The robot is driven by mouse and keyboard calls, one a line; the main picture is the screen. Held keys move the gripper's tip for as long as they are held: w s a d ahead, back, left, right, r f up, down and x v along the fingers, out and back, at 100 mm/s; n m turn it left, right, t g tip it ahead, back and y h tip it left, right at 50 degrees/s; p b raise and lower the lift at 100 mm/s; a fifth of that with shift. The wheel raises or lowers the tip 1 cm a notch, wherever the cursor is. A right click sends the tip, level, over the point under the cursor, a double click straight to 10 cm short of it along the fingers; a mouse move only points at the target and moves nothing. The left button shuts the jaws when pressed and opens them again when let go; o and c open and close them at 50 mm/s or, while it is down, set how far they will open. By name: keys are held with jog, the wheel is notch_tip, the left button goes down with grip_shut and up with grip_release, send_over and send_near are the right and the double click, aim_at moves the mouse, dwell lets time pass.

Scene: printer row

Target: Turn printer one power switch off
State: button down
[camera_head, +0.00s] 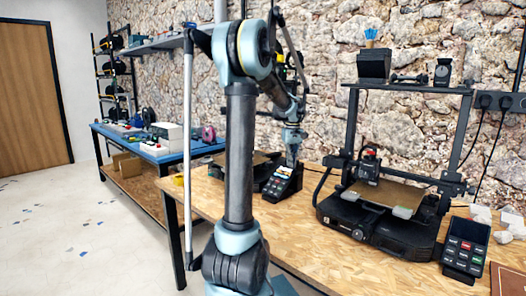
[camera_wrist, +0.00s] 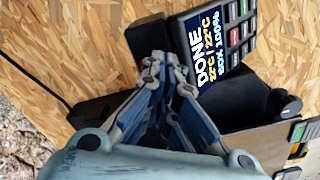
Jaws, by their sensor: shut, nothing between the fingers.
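My gripper (camera_head: 291,158) is shut and empty, pointing down over a black control panel (camera_head: 281,184) in the head view. In the wrist view my gripper's (camera_wrist: 163,65) fingertips lie close together beside that panel's screen (camera_wrist: 208,45), which reads DONE, 22°C and 100%. I cannot tell whether they touch the panel. The printer that goes with this panel is mostly hidden behind my arm; part of its brown bed (camera_head: 257,158) shows. I cannot make out a power switch, nor which printer is number one.
A second black printer (camera_head: 375,230) stands to the right with its own control panel (camera_head: 465,246). A wooden workbench (camera_head: 310,245) carries both. A blue-topped table (camera_head: 125,133) stands at the left. A stone wall closes the back. The floor (camera_head: 60,235) at left is open.

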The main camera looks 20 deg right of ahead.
jog(key=shift+f, duration=0.2)
jog(key=shift+r, duration=0.1)
notch_tip(320, 180, up, 7)
dwell(1.1)
jog(key=shift+a, duration=0.1)
dwell(0.3)
jog(key=s+a+f+t, duration=0.15)
jog(key=s+a, duration=0.25)
jog(key=a, duration=0.9)
jog(key=s+a+f+g, duration=0.1)
jog(key=s+a+f, duration=0.15)
jog(key=a, duration=0.95)
jog(key=s+a+f+n+t, duration=0.1)
jog(key=s+a+f, duration=1.4)
jog(key=s, duration=0.2)
jog(key=shift+f+n+t, duration=0.3)
jog(key=shift+f+t, duration=0.05)
jog(key=shift+a, duration=0.1)
